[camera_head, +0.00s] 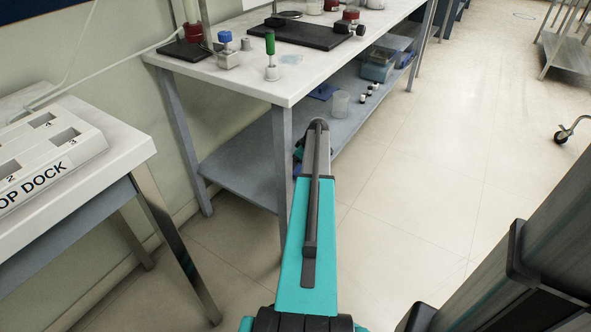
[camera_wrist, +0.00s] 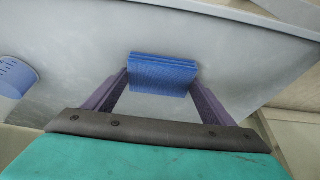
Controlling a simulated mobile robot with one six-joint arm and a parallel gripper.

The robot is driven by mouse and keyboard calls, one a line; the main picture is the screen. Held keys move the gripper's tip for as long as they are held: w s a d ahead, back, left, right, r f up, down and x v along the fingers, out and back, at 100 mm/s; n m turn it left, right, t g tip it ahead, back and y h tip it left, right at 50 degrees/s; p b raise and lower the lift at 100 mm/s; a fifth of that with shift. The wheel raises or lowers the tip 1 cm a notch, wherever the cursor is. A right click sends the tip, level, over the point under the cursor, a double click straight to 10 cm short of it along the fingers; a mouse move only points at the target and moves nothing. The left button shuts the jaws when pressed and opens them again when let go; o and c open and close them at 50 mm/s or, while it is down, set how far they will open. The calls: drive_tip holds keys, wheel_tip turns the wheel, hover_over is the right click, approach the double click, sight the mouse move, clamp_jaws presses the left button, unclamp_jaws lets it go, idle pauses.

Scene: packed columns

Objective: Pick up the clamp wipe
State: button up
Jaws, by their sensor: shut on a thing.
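The clamp wipe (camera_wrist: 163,73) is a blue, folded, layered pad in the wrist view, taken here from its look and place. My gripper (camera_wrist: 160,86) is shut on it, with one dark purple finger at each side of the pad. Behind the pad is a grey surface; I cannot tell whether the pad touches it.
A blue-marked round container (camera_wrist: 16,77) is at the left of the wrist view. The shelf holds a clear beaker (camera_head: 341,103), small vials and a clear bin (camera_head: 378,70). The bench top (camera_head: 200,68) overhangs the shelf, with a leg (camera_head: 282,160) beside my arm.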

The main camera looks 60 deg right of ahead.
drive_tip(key=shift+r+p, duration=0.3)
drive_tip(key=shift+r, duration=0.5)
wheel_tip(320, 180, up, 2)
drive_tip(key=shift+r+p, duration=0.15)
drive_tip(key=shift+p, duration=0.25)
drive_tip(key=s+d+p, duration=0.1)
drive_tip(key=s+d, duration=0.3)
drive_tip(key=s, duration=0.3)
drive_tip(key=s+d+r+p, duration=0.1)
drive_tip(key=s+d, duration=0.3)
drive_tip(key=s, duration=0.3)
drive_tip(key=shift+r, duration=0.1)
drive_tip(key=o, duration=0.4)
drive_tip(key=c, duration=0.3)
drive_tip(key=shift+w, duration=0.2)
